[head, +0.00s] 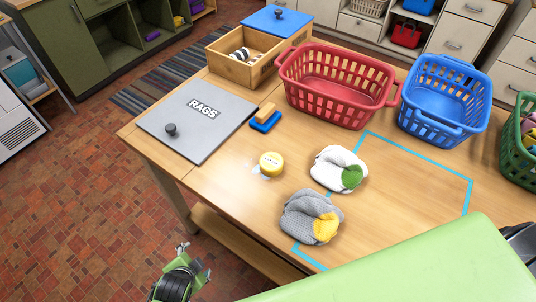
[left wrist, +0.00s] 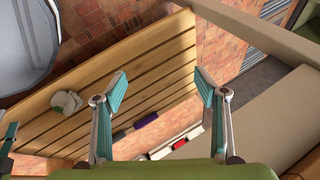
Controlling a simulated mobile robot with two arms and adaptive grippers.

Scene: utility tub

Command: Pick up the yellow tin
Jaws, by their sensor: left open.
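The yellow tin (head: 271,163) stands on the wooden table, left of the white sock bundle and above the grey one. A small pale patch shows on the table at its lower left. My left gripper (head: 196,260) is off the table's near left edge, over the brick floor, well apart from the tin. In the left wrist view its two fingers (left wrist: 160,80) are spread with nothing between them. The tin does not show in that view. My right gripper does not show.
On the table (head: 395,215) are a white bundle (head: 339,169), a grey bundle (head: 312,216), a sponge (head: 265,121), a grey RAGS lid (head: 180,142), an open wooden box (head: 229,69), red (head: 336,95) and blue (head: 434,118) baskets. A slatted surface (left wrist: 165,60) shows in the wrist view.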

